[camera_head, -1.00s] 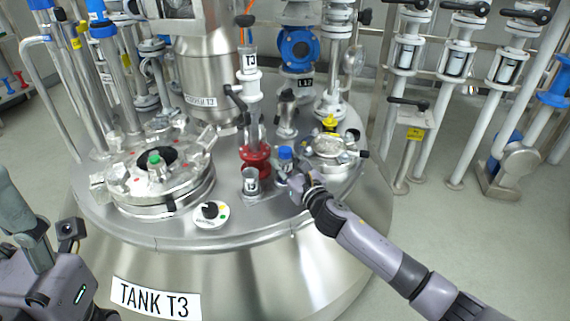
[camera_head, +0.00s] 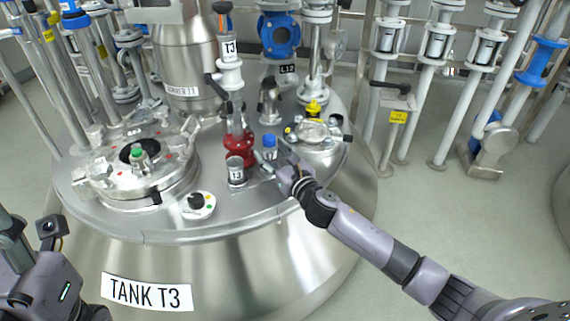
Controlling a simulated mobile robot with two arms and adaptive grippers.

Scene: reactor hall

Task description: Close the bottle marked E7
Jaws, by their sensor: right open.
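A small bottle with a blue cap (camera_head: 269,143) stands on the tank lid, right of the red valve base. A clear open-looking cylinder (camera_head: 236,172) with a small label stands in front of that base. I cannot read E7 on either one. My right gripper (camera_head: 273,159) is open just at the blue-capped bottle, its fingers near the bottle's sides. I cannot tell whether they touch it, and they hide its lower part. Part of my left gripper (camera_head: 12,238) shows at the left edge, away from the tank; its fingers are not clear.
The red valve base (camera_head: 238,150) with its white T3 column rises close by. A round manway (camera_head: 140,165) is on the lid's left, a switch dial (camera_head: 197,205) at the front, and a sight port (camera_head: 315,132) behind right. The lid's front right is bare.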

